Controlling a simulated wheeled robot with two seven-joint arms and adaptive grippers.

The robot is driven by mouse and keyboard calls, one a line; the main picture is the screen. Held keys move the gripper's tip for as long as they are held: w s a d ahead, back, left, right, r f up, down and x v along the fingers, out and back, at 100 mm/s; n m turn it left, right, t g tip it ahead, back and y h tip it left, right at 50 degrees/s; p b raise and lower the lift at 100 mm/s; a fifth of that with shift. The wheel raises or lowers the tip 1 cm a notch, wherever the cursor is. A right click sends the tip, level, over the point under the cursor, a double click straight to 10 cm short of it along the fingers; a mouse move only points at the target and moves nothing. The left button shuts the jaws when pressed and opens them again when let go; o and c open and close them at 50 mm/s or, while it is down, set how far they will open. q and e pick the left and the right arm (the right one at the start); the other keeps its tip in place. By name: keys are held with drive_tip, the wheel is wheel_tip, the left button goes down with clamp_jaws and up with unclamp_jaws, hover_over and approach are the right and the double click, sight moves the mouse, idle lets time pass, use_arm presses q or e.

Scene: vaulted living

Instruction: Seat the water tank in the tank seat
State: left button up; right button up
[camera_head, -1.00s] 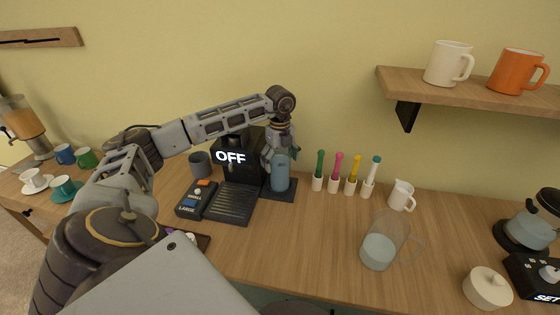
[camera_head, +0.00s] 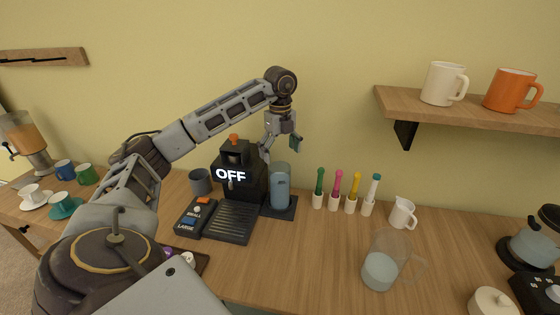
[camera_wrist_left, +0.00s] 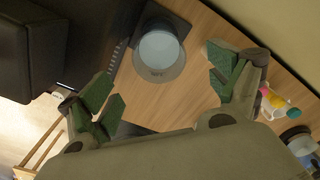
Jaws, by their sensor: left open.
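The water tank (camera_head: 280,188) is a clear bluish cylinder. It stands upright on the dark tank seat (camera_head: 286,212), a flat pad at the right side of the black coffee machine (camera_head: 238,180). I cannot tell how exactly it sits within the seat. My left gripper (camera_head: 281,149) is open and empty, just above the tank and apart from it. In the left wrist view the tank (camera_wrist_left: 159,50) shows beyond the spread green-padded fingers, over the seat's dark corner (camera_wrist_left: 184,26). My right gripper is not in view.
A control box with buttons (camera_head: 194,217) and a drip tray (camera_head: 231,222) lie in front of the machine. Several coloured-handled tools (camera_head: 351,190) stand right of the tank. A glass jug (camera_head: 381,262) and white pitcher (camera_head: 402,212) are farther right. A wall shelf (camera_head: 470,108) holds mugs.

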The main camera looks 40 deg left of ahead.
use_arm(q)
drive_tip(key=shift+r, duration=0.5)
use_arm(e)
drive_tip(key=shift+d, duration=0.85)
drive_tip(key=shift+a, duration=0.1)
use_arm(q)
wheel_tip(320, 180, up, 9)
drive_tip(key=p, duration=0.9)
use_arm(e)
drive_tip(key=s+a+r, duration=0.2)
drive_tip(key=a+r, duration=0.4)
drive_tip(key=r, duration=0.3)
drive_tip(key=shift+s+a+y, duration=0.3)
use_arm(q)
drive_tip(key=shift+r+p, duration=0.45)
drive_tip(key=shift+r, duration=0.05)
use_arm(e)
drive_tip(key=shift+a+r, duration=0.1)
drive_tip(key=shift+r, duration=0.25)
